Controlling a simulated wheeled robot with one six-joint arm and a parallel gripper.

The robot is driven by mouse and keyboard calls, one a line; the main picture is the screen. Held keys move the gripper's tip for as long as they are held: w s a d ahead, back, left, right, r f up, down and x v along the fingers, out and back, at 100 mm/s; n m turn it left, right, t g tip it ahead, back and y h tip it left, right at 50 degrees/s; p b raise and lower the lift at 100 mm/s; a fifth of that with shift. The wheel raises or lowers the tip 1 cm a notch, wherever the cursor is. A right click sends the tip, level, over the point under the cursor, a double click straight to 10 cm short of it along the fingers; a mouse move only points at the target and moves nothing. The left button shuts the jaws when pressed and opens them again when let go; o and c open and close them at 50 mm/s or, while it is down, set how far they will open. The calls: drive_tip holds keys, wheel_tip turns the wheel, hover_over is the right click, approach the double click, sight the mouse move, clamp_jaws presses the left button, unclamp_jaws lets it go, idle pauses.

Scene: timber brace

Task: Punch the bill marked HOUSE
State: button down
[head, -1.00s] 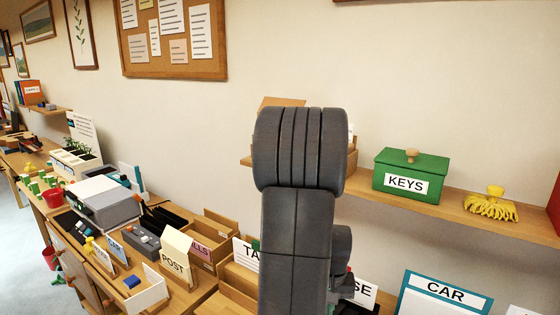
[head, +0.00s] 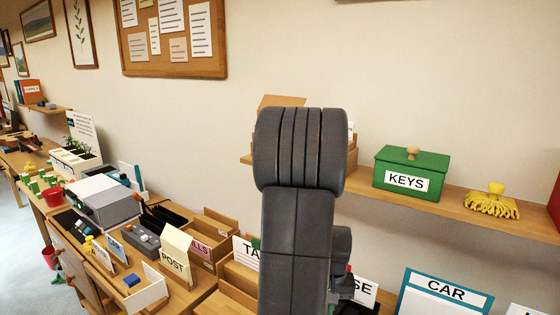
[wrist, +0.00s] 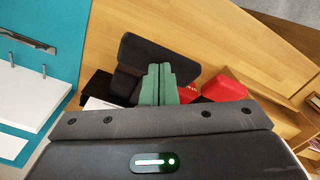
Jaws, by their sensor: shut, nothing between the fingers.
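My gripper (wrist: 158,85) shows in the wrist view as two green fingers pressed together, with nothing between them. They are over or against a black block-like device (wrist: 150,55), which may be the punch; I cannot tell if they touch it. A white sheet edge (wrist: 100,103) shows left of the fingers, beside the black device; its marking is not readable. In the head view my arm hides the gripper and most of a white sign ending in "SE" (head: 365,291).
A red object (wrist: 223,88) lies right of the fingers. A teal board with white paper (wrist: 30,90) and metal prongs is at left. The head view shows the teal CAR board (head: 445,292), a green KEYS box (head: 410,173) on a shelf, and a POST holder (head: 175,262).

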drive_tip(key=shift+f+b, duration=1.35)
drive_tip(key=shift+f, duration=0.5)
drive_tip(key=shift+s+a+f+b, duration=0.3)
drive_tip(key=shift+s+f+b, duration=0.15)
drive_tip(key=shift+f+b, duration=0.25)
drive_tip(key=shift+r, duration=0.1)
wheel_tip(320, 180, up, 9)
drive_tip(key=p, duration=0.7)
